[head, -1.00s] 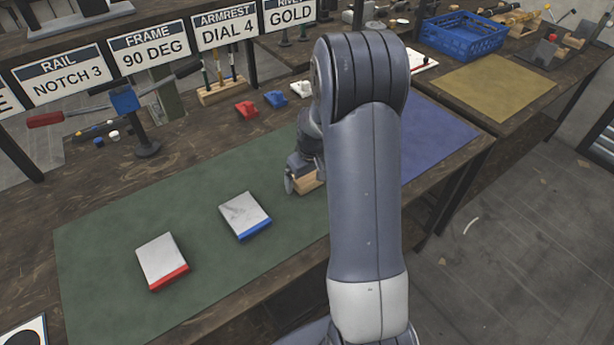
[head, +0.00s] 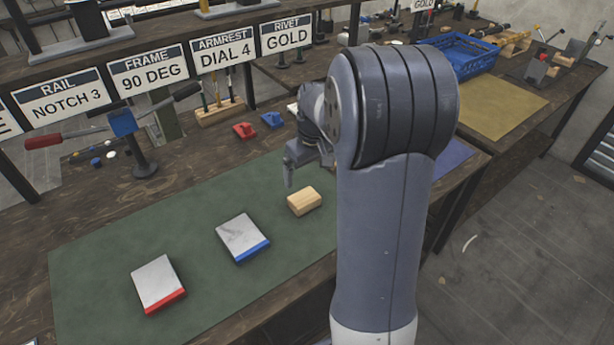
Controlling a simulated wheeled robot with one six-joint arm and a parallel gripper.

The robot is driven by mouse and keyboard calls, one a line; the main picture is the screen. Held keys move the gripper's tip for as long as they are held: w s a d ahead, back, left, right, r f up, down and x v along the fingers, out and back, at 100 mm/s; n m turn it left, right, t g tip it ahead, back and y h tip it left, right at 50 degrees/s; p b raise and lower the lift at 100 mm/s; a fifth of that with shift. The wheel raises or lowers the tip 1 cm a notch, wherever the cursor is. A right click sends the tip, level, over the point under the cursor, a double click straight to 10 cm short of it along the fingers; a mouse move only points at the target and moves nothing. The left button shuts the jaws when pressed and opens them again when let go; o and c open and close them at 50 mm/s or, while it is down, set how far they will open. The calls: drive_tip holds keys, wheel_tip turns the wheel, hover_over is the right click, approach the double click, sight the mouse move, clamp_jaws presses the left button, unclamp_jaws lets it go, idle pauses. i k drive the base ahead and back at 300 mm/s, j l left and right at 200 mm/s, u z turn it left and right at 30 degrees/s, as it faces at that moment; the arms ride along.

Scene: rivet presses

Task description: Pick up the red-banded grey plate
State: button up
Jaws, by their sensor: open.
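The red-banded grey plate (head: 156,280) lies flat on the green mat (head: 90,255) at the front left, its red band along the near edge. A similar grey plate with a blue band (head: 239,236) lies to its right. My gripper (head: 290,178) is above the mat, further back and to the right of both plates. It is open and holds nothing that I can see. My arm hides part of it. A small wooden block (head: 304,201) lies on the mat just below and in front of my gripper, apart from it.
A lever tool with a red handle (head: 44,141) and a blue head stands behind the mat. Signs hang along the back. A blue crate (head: 458,55) stands at the right. The mat around the plates is clear.

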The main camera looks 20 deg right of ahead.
sight(159, 286)
drive_tip(key=j+z, duration=0.15)
drive_tip(key=j, duration=0.25)
drive_tip(key=k+j+z, duration=0.1)
drive_tip(key=j, duration=0.35)
drive_tip(key=k+j+z, duration=0.15)
drive_tip(key=j, duration=0.25)
drive_tip(key=k+j+z, duration=0.1)
drive_tip(key=j, duration=0.3)
drive_tip(key=k+j+z, duration=0.15)
drive_tip(key=j, duration=0.2)
drive_tip(key=k+j+z, duration=0.1)
drive_tip(key=j, duration=0.3)
drive_tip(key=k, duration=0.1)
